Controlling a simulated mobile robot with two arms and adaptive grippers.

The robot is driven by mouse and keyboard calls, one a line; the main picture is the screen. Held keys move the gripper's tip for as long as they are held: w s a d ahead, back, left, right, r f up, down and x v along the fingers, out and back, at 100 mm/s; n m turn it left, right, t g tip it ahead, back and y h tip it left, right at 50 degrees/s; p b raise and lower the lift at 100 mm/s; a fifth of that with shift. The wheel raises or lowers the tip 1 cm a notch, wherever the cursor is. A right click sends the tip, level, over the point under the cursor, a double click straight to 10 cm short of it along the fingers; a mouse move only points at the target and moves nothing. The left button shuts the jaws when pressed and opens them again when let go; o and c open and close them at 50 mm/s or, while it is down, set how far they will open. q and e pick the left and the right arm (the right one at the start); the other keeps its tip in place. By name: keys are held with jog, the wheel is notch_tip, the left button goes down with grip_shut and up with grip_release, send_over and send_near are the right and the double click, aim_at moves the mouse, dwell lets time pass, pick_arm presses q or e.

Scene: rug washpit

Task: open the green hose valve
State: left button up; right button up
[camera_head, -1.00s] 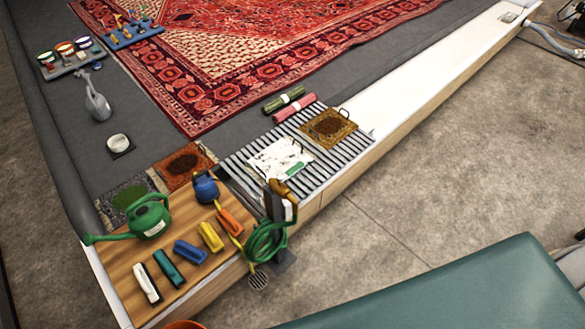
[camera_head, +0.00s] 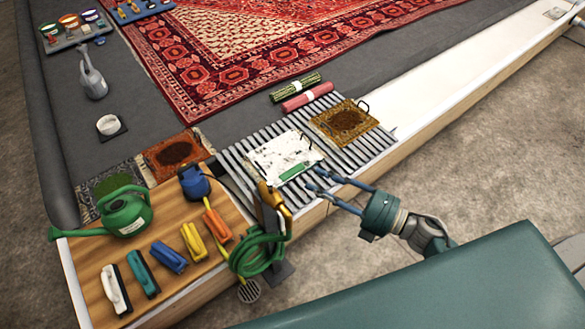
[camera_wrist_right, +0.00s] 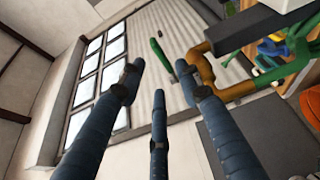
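The green hose valve is a brass tap (camera_head: 274,198) on a dark post at the pit's front edge, with a coiled green hose (camera_head: 258,240) hanging below. A short green bar (camera_head: 292,172), seen against a white tray, looks like its lever. In the right wrist view a green bar (camera_wrist_right: 160,56) shows near the brass pipe (camera_wrist_right: 205,72), just beyond the fingers. My right gripper (camera_head: 314,182) is open and empty, to the right of the tap, its fingers pointing left. The wrist view shows its fingers spread (camera_wrist_right: 157,82). I see no contact. My left gripper is out of view.
A slatted grate (camera_head: 240,172) lies behind the tap. A teal surface (camera_head: 440,290) fills the lower right. Open floor (camera_head: 490,180) lies at right.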

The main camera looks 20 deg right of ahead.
aim_at(296, 173)
jog(key=p+x, duration=0.1)
jog(key=x, duration=0.7)
jog(key=shift+w, duration=0.15)
jog(key=shift+w+f, duration=0.1)
jog(key=shift+w, duration=0.05)
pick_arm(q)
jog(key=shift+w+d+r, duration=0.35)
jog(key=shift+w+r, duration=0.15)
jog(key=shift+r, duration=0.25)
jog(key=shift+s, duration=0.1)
pick_arm(e)
jog(key=c, duration=0.8)
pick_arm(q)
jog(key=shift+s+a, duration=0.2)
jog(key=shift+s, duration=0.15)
pick_arm(e)
grip_shut()
